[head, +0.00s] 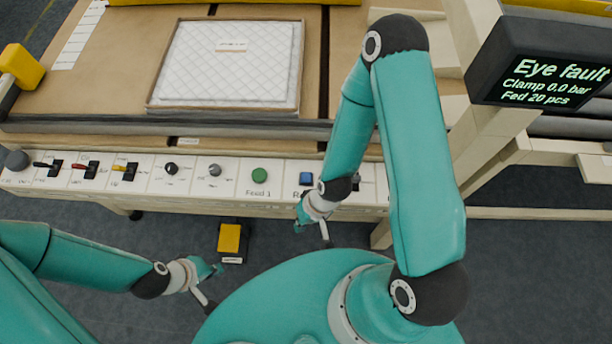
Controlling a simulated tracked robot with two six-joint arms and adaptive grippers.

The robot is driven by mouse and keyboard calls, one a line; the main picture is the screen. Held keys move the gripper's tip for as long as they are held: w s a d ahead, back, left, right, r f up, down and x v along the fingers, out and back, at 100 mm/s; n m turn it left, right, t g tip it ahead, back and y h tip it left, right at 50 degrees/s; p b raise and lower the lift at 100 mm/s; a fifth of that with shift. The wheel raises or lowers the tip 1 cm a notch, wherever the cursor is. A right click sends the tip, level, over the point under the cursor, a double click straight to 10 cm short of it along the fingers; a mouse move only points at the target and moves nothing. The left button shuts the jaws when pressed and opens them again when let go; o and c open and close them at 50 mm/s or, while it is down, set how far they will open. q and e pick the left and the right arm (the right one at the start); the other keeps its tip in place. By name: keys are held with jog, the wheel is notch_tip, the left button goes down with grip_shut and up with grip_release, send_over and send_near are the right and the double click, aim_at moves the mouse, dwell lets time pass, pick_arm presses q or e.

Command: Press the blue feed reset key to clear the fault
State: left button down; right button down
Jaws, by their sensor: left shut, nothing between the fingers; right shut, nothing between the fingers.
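The blue key (306,179) sits on the white control panel (235,178), to the right of a round green button (259,175) labelled "Feed 1". The blue key's label is mostly hidden by my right arm. My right gripper (322,233) is shut and empty, in front of the panel's lower edge and a little below the blue key in the picture. My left gripper (206,301) is shut and empty, low in the picture and well away from the panel. The dark display (545,80) reads "Eye fault", "Clamp 0.0 bar" and "Fed 20 pcs".
Several switches and knobs (171,169) line the panel's left part. A quilted white pad in a shallow tray (150,104) lies on the brown table behind. A yellow-topped block (230,240) stands on the floor below the panel. My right arm covers part of the panel's right end.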

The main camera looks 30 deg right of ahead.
dwell(0.5)
